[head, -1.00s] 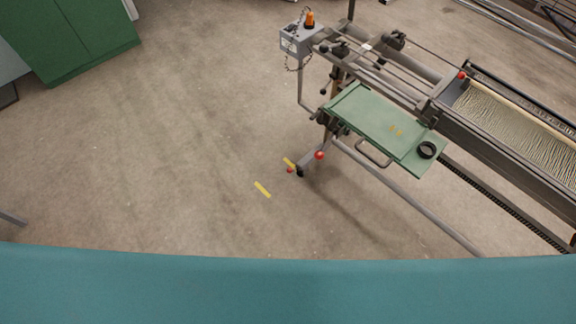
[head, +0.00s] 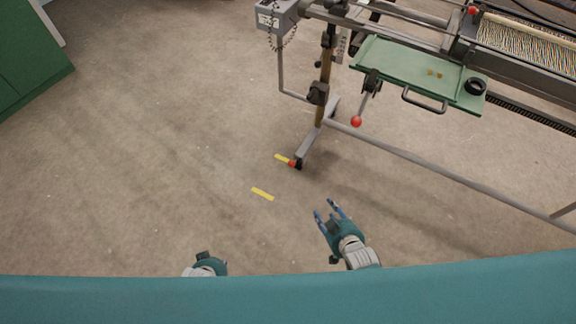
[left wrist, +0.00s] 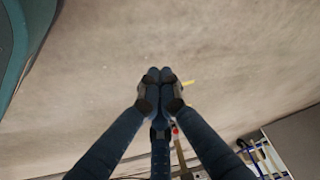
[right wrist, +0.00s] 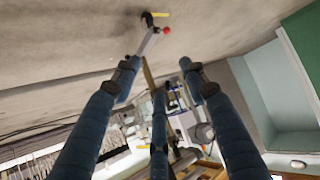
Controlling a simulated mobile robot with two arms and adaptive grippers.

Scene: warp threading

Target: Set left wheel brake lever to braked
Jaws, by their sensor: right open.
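The wheel brake lever shows as a small red-tipped part (head: 292,163) beside the dark wheel (head: 298,165) at the near end of the loom's left foot. Its exact setting is too small to tell. My right gripper (head: 327,208) is open and empty, below and to the right of the wheel in the head view, apart from it. In the right wrist view its fingers (right wrist: 158,66) are spread, with the foot and a red knob beyond. My left gripper is mostly hidden at the lower edge of the head view. In the left wrist view its fingertips (left wrist: 160,75) are together, with nothing visible between them.
A lever with a red ball (head: 356,121) hangs below the green tray (head: 400,68), which holds a black ring (head: 476,86). A long rail (head: 430,170) runs low to the right. Yellow floor tape (head: 262,193) lies near the wheel. Floor to the left is clear.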

